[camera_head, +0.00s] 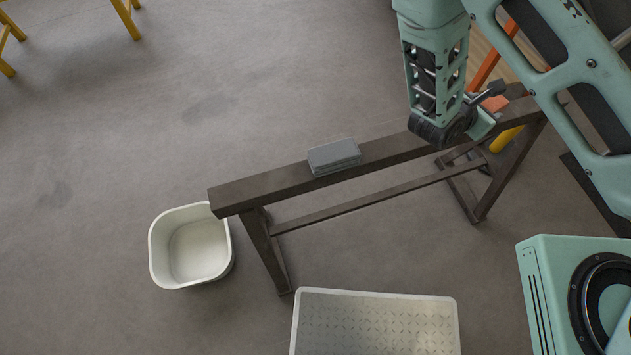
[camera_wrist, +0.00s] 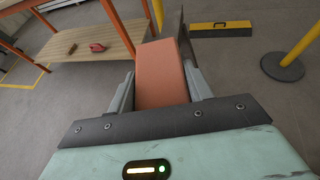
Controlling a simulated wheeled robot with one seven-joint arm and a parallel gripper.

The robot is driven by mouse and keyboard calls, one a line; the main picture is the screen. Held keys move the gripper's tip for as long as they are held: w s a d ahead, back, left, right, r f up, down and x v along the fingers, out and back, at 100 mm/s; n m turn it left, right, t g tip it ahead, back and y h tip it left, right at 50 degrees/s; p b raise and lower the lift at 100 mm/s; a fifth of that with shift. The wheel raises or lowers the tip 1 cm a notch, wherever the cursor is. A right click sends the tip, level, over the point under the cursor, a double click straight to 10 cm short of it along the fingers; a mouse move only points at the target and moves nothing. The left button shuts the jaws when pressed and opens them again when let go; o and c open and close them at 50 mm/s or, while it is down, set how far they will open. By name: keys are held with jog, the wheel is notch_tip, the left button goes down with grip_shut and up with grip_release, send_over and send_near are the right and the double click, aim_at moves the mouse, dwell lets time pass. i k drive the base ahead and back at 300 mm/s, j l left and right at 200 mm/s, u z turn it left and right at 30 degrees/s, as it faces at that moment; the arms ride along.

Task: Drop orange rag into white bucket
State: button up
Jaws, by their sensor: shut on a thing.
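The orange rag (camera_wrist: 160,72) looks like a folded, block-shaped bundle in the wrist view. My gripper (camera_wrist: 160,88) is shut on it, with one finger along each side. In the head view a small part of the orange rag (camera_head: 495,103) shows at my gripper (camera_head: 488,98), over the right end of the dark bench; most of it is hidden by my arm. The white bucket (camera_head: 154,252) stands upright on the floor at lower left, beside the bench's left end. Its inside looks empty. My gripper is far to the right of it.
A dark bench (camera_head: 265,187) runs between my gripper and the bucket, with a grey folded item (camera_head: 334,157) on top. A light metal platform (camera_head: 375,300) lies in front. A wooden shelf table (camera_wrist: 85,42) and a yellow post (camera_wrist: 303,42) show in the wrist view.

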aim_at(204, 247)
jog(key=i+u, duration=0.15)
jog(key=u, duration=1.85)
